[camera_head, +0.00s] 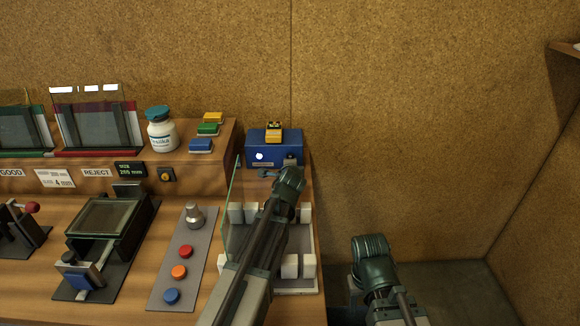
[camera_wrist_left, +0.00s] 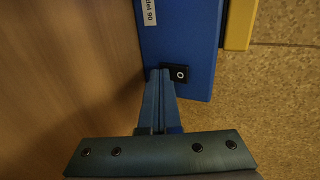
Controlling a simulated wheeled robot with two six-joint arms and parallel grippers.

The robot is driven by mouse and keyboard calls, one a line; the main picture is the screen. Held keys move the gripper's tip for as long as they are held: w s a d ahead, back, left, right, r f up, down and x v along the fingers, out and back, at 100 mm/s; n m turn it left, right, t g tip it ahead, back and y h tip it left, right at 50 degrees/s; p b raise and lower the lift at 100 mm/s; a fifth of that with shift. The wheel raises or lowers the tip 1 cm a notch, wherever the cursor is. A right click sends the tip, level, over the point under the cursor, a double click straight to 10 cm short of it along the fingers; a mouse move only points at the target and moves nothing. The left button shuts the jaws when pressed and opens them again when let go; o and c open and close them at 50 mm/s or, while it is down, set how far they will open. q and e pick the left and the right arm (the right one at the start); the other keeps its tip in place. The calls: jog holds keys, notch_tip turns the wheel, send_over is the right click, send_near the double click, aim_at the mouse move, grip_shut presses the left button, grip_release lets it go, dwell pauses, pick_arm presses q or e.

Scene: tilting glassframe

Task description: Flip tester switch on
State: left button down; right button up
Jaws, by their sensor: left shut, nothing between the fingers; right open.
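The tester is a blue box (camera_head: 259,147) at the back right of the bench. In the left wrist view its blue face (camera_wrist_left: 180,40) carries a black rocker switch (camera_wrist_left: 181,73) with a white ring mark. My left gripper (camera_head: 268,174) is in front of the box, and its wrist hides part of the area. Its fingers (camera_wrist_left: 160,74) are shut and empty, with the tips right beside the switch; I cannot tell whether they touch it. My right gripper (camera_head: 370,248) is open and empty, off the bench's right edge.
A yellow device (camera_head: 274,131) sits on the box. A glass pane (camera_head: 233,205) stands upright in a rack with white blocks (camera_head: 291,266), close to my left arm. A button panel (camera_head: 163,285) and a bottle (camera_head: 162,134) are further left.

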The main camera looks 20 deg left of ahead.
pick_arm(q)
jog(key=shift+r, duration=0.1)
jog(key=shift+w+r+p, duration=0.1)
jog(key=shift+r+p, duration=0.65)
jog(key=shift+p, duration=0.1)
jog(key=s, duration=0.3)
jog(key=s+d, duration=0.1)
jog(key=shift+s+d+r+p, duration=0.1)
jog(key=shift+s+r+p, duration=0.2)
jog(key=shift+s, duration=0.05)
jog(key=p+v, duration=0.3)
jog(key=v, duration=0.6)
jog(key=shift+p, duration=0.4)
jog(key=shift+s+d, duration=0.1)
